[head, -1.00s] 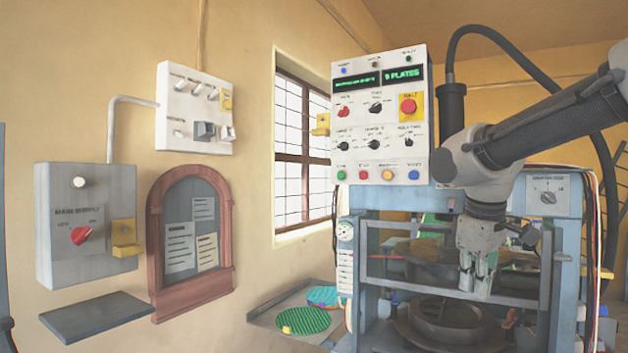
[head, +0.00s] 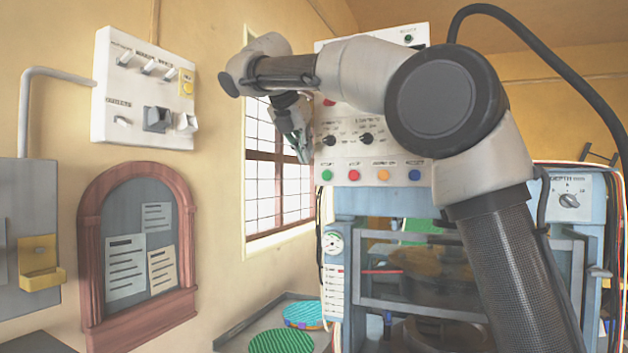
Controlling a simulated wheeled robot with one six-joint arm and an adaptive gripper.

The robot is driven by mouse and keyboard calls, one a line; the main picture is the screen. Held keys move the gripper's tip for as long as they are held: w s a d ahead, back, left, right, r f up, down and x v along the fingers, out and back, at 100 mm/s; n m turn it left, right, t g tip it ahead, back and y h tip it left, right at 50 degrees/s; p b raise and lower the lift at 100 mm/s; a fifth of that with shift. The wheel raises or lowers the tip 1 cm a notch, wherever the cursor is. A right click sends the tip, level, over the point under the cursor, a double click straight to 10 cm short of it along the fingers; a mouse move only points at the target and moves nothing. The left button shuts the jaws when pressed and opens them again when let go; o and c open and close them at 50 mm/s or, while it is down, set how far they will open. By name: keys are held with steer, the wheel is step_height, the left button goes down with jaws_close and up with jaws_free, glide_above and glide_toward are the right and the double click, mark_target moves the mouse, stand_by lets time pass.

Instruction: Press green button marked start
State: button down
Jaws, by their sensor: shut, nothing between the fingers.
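The green button (head: 327,175) is the leftmost in the bottom row of the white control panel (head: 345,150). A red button (head: 354,175), an orange button (head: 383,175) and a blue button (head: 414,175) stand to its right. The small labels above them are blurred. My gripper (head: 303,150) is shut and empty, at the panel's left edge, pointing downward, above and a little left of the green button. It appears apart from the button, though its depth is hard to tell. My arm hides most of the panel's upper part and display.
The blue-framed press (head: 360,220) stands below the panel. A tray (head: 262,313) with a green ribbed disc (head: 281,342) and a bluish disc (head: 303,314) is at lower middle. A white switch box (head: 145,90), a wooden-framed notice board (head: 95,250) and a window (head: 290,170) are on the left wall.

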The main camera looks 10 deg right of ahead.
mark_target(323, 179)
steer(key=shift+f+n, duration=0.1)
steer(key=shift+n, duration=0.2)
steer(key=shift+w+d+r+x, duration=0.2)
steer(key=shift+w+r+x, duration=0.15)
steer(key=shift+x, duration=1.8)
steer(key=shift+w+d+r+x, duration=0.25)
steer(key=shift+r+x, duration=0.1)
steer(key=shift+x, duration=1.8)
steer(key=shift+w+d+r+x, duration=0.25)
steer(key=shift+r+x, duration=0.1)
steer(key=shift+x, duration=1.8)
